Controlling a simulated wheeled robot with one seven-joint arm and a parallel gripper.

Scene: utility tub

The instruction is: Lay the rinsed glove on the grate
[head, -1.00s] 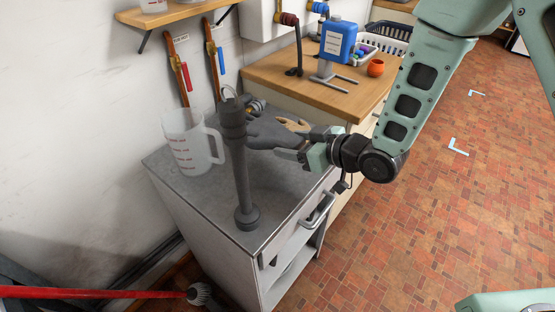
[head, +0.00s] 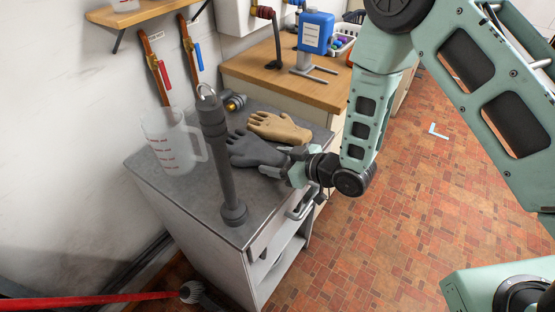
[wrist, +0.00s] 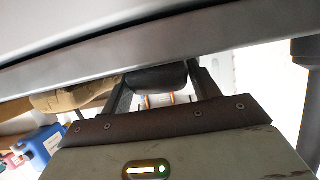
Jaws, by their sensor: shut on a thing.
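A dark grey glove (head: 254,150) is on or just above the grey metal cabinet top (head: 190,205); I cannot tell if it touches. My gripper (head: 284,165), at the cabinet's right edge, is shut on the glove's right end. In the wrist view the dark glove (wrist: 157,78) shows between my two fingers. A tan glove (head: 280,128) lies flat just behind the grey one. It also shows in the wrist view (wrist: 75,97), left of my fingers. I can make out no grate in these views.
A dark upright post (head: 217,150) stands on the cabinet top, left of the grey glove. A clear measuring jug (head: 172,142) and a brass-tipped nozzle (head: 235,101) are near the wall. Tiled floor lies open at right.

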